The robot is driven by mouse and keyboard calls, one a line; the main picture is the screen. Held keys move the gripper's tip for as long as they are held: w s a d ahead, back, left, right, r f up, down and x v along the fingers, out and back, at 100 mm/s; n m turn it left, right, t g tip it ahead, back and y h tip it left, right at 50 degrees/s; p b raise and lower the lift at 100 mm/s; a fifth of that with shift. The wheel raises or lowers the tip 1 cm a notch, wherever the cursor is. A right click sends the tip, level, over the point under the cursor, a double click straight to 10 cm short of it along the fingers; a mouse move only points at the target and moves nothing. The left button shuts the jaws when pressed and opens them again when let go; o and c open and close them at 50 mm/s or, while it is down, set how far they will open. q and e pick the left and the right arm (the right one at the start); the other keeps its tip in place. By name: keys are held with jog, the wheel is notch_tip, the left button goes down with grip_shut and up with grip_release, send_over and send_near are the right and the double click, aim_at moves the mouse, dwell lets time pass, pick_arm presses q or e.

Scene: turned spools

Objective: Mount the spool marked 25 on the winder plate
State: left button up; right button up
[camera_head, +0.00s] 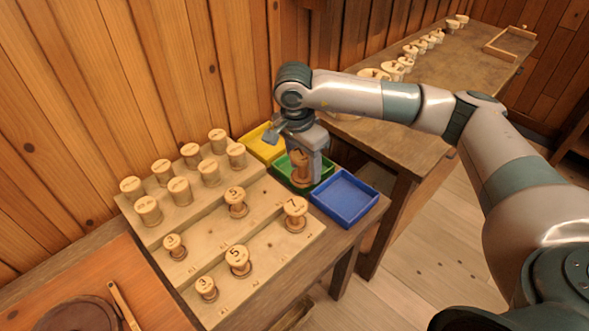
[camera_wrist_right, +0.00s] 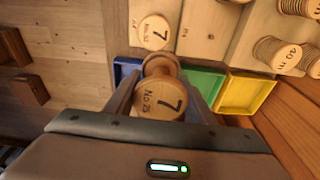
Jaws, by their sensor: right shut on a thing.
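My right gripper (camera_head: 306,162) is shut on a wooden spool (camera_head: 299,168) and points down at the green tray (camera_head: 327,171). In the right wrist view the held spool (camera_wrist_right: 160,100) sits between the fingers of the right gripper (camera_wrist_right: 160,92), and its top reads "7" and "No 25". I cannot tell whether its base touches the tray floor. A dark round plate (camera_head: 80,316), which looks like the winder plate, lies on an orange-brown board at the lower left, partly cut off, with nothing on it. My left gripper is out of view.
A stepped wooden rack (camera_head: 262,268) holds several spools, some marked 3, 5 or 7. A yellow tray (camera_head: 262,145) and a blue tray (camera_head: 345,196) flank the green one. A wooden stick (camera_head: 124,305) lies beside the round plate. The wall stands close behind.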

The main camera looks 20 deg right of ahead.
jog(key=shift+r, duration=0.1)
dwell(0.5)
jog(key=shift+s+a+r+n, duration=0.2)
jog(key=shift+a+r+n, duration=0.15)
jog(key=shift+n, duration=0.15)
jog(key=s+a+r+n+t+y, duration=0.1)
jog(key=s+a+r+n, duration=0.5)
jog(key=n, duration=0.7)
notch_tip(320, 180, up, 2)
jog(key=shift+s+a+r+y, duration=0.1)
jog(key=shift+s+a+y, duration=0.05)
jog(key=shift+s+y, duration=0.3)
